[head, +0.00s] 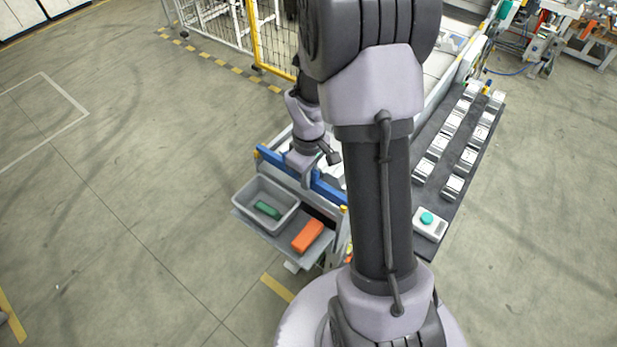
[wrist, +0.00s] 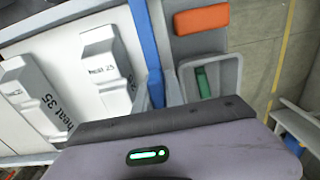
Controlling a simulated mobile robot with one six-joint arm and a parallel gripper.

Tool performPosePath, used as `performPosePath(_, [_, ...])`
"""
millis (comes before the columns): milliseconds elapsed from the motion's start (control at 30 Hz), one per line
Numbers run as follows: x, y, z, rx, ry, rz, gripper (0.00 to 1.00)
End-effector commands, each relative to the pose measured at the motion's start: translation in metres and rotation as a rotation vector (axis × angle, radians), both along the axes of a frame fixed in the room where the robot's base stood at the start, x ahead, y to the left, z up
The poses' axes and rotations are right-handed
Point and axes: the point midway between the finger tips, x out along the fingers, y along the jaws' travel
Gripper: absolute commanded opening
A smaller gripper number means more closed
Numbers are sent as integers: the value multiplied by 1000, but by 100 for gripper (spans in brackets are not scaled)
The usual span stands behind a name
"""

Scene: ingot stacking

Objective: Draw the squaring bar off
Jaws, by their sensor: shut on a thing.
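The squaring bar is a long blue bar (head: 329,190) lying along the near edge of the work stand in the head view. It also shows in the wrist view as a blue strip (wrist: 146,45) running down from the top. My gripper (head: 306,178) is at the middle of the bar and shut on it.
A grey bin (head: 248,193) holding a green block (head: 267,210) sits on a shelf in front of the bar. An orange block (head: 307,236) lies beside it. More ingots (head: 453,188) stand in rows on a dark strip at right. Open floor lies left.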

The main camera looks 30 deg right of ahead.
Motion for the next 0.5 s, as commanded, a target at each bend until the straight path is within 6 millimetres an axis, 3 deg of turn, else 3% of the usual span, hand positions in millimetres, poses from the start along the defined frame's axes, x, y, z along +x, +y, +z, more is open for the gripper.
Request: performPosePath(500, [0,0,7,0,-1,0,0])
